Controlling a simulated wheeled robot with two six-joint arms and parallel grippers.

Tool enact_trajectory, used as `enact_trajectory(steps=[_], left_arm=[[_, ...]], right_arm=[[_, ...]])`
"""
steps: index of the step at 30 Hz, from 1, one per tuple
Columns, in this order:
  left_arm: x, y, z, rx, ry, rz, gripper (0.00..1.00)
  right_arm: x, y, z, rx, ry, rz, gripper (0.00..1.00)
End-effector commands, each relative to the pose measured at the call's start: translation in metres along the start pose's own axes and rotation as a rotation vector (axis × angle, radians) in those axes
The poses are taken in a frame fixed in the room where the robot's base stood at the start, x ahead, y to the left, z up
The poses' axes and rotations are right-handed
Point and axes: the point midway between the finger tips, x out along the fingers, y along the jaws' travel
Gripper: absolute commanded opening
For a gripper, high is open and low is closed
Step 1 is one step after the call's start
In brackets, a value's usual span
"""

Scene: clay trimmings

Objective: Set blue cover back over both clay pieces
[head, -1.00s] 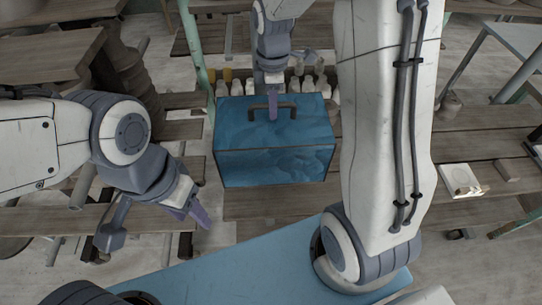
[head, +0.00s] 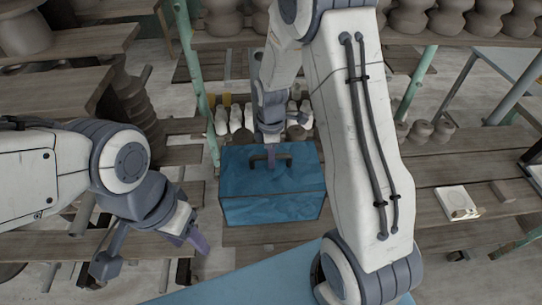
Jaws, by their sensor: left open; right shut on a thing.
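The blue cover (head: 270,208) is a box with dark edges and a dark handle on top. It shows in the middle of the head view, above the wooden boards. My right gripper (head: 270,157) is shut on its handle from above. Whether the cover hangs or rests on something is hard to tell. My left gripper (head: 150,253) is open and empty, to the lower left of the cover and apart from it. I cannot make out the two clay pieces; the cover may hide them.
Small pale bottles (head: 236,118) stand in a row just behind the cover. A blue surface (head: 235,288) lies at the front. A white square block (head: 457,202) sits on the wooden bench at right. Shelves with clay pots (head: 447,18) stand at the back.

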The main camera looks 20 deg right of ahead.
Motion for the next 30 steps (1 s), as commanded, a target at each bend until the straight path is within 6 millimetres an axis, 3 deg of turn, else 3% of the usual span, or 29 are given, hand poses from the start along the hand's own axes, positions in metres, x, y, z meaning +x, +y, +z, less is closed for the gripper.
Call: enact_trajectory(steps=[1,3,16,30], left_arm=[[0.001,0.0,0.0,0.0,0.0,0.0,0.5],[0.001,0.0,0.0,0.0,0.0,0.0,0.5],[0.001,0.0,0.0,0.0,0.0,0.0,0.5],[0.017,-0.001,0.001,-0.003,0.0,0.0,0.5]], right_arm=[[0.001,0.0,0.0,0.0,0.0,0.0,0.29],[0.001,0.0,0.0,0.0,0.0,0.0,0.52],[-0.008,0.001,0.0,0.0,0.001,0.003,0.52],[-0.1,0.001,0.0,0.0,0.001,0.006,0.52]])
